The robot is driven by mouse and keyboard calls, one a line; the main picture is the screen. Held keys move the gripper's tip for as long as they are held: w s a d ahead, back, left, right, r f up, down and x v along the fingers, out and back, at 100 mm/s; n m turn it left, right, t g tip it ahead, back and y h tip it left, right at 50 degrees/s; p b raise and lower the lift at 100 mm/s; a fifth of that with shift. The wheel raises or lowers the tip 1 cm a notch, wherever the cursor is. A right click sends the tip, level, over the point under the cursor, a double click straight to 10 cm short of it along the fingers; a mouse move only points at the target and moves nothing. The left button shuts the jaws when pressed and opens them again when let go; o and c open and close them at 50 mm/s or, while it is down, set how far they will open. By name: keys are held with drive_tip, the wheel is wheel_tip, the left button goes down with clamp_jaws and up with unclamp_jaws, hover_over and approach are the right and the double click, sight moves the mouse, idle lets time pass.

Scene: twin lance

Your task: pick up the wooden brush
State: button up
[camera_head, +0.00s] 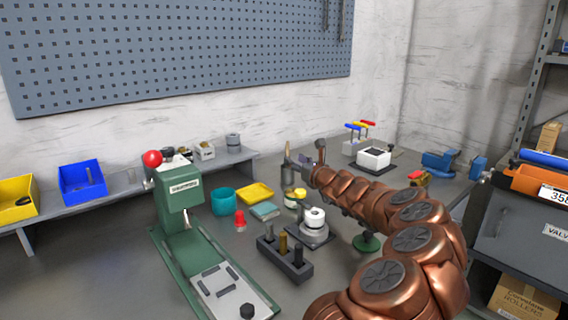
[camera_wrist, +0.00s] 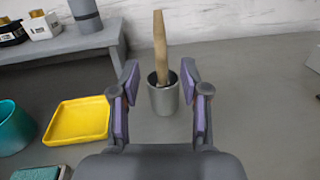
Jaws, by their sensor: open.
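The wooden brush (camera_wrist: 160,45) shows in the wrist view as a pale handle standing nearly upright in a grey metal cup (camera_wrist: 163,99). Its lower end is hidden inside the cup. My gripper (camera_wrist: 160,76) is open, with one purple-padded finger to each side of the handle in the picture. The handle and cup appear ahead of the fingers, and I see no contact. In the head view my gripper (camera_head: 304,160) is at the far part of the bench, close to the thin upright handle (camera_head: 288,150).
A yellow tray (camera_wrist: 78,121) and a teal bowl (camera_wrist: 12,128) lie left of the cup. A raised grey shelf (camera_wrist: 62,44) stands behind them. The bench right of the cup is mostly clear. A green press (camera_head: 183,195) stands at the left in the head view.

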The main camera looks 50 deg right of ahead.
sight(288, 154)
drive_tip(key=x, duration=0.4)
drive_tip(key=shift+w+d+r, duration=0.15)
drive_tip(key=shift+d, duration=0.1)
drive_tip(key=shift+w, duration=0.6)
drive_tip(key=shift+c, duration=0.3)
clamp_jaws()
